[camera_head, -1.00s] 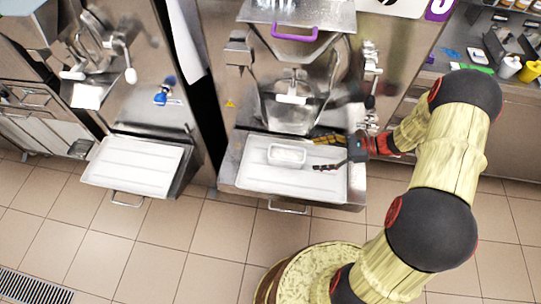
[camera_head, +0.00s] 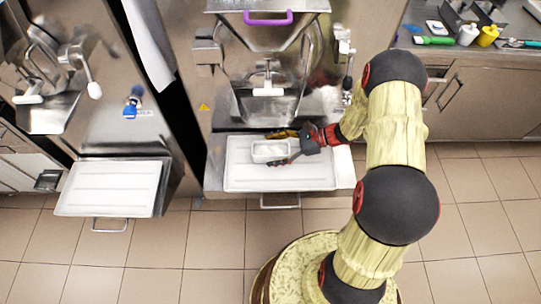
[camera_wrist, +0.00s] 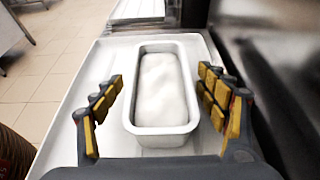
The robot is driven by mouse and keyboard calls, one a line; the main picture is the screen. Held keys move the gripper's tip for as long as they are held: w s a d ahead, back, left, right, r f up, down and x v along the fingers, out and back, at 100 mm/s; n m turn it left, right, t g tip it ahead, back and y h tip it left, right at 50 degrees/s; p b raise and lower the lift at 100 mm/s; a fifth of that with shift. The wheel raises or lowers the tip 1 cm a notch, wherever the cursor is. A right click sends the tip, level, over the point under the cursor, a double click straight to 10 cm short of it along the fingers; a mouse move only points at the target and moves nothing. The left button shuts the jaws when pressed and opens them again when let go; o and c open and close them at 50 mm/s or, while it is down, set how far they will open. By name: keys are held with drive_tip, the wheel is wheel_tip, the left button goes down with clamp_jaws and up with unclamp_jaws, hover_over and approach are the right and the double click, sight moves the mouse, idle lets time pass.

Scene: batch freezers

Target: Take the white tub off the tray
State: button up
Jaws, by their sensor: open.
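The white tub (camera_head: 268,152) is a small rectangular container on the white tray (camera_head: 300,178) in front of the middle machine. In the wrist view the tub (camera_wrist: 163,128) holds a smooth white filling and sits upright on the tray (camera_wrist: 72,125). My gripper (camera_head: 283,148) has come in from the right, low over the tray. Its yellow-padded fingers (camera_wrist: 160,93) are open, one on each side of the tub. Narrow gaps show between the fingers and the tub walls, so they look apart from it.
A steel machine front (camera_head: 268,105) stands right behind the tray, and its dark side runs close along the right in the wrist view. A second white tray (camera_head: 108,188) with nothing on it is at the left. Tiled floor (camera_head: 200,260) lies open in front.

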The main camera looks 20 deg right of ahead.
drive_tip(key=shift+w+a+f, duration=0.1)
drive_tip(key=shift+a+f, duration=0.05)
drive_tip(key=shift+a, duration=0.2)
drive_tip(key=shift+c, duration=1)
drive_tip(key=c, duration=1.3)
drive_tip(key=shift+c, duration=0.2)
